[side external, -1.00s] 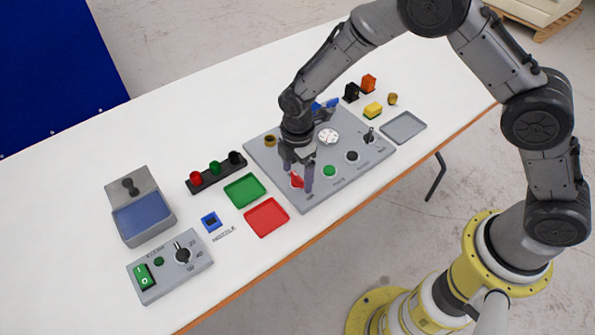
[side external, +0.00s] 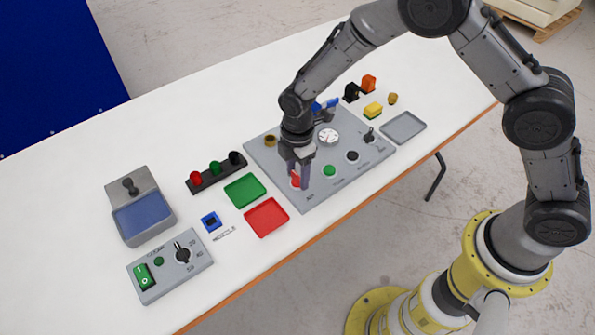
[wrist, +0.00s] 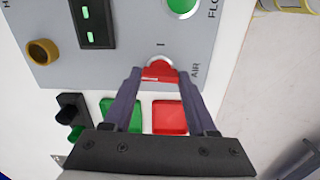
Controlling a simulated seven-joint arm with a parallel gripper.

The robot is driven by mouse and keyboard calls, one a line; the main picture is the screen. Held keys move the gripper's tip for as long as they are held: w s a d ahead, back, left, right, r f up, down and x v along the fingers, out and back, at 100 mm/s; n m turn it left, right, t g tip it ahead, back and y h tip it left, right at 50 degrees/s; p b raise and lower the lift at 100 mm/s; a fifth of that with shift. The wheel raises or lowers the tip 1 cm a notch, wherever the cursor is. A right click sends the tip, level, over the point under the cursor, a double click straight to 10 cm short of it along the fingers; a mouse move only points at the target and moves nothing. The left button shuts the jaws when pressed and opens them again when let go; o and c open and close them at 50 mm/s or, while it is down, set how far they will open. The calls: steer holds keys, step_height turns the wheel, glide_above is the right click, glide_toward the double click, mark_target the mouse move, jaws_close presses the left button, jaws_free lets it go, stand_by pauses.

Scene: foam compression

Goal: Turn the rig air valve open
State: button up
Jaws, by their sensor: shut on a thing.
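The red air valve (wrist: 160,71) sits on the grey rig panel (wrist: 110,60), beside the printed word AIR and a small line mark. In the side view the valve (side external: 295,182) is at the panel's near left corner, mostly hidden by the fingers. My gripper (wrist: 159,78) points down at the panel with its two dark fingers on either side of the red handle, shut on it. The side view shows my gripper (side external: 298,184) low over that corner. How far the handle is turned is hard to tell.
A green button (side external: 330,171), a black knob (side external: 352,156) and a white gauge (side external: 328,136) are on the panel. A green tray (side external: 245,190) and a red tray (side external: 267,217) lie left of it. Bare white table lies farther back.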

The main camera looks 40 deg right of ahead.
mark_target(298, 176)
steer(key=m, duration=1.3)
steer(key=shift+m, duration=2.2)
steer(key=o, duration=1.4)
steer(key=shift+c, duration=0.2)
step_height(298, 176, up, 14)
steer(key=shift+f, duration=0.1)
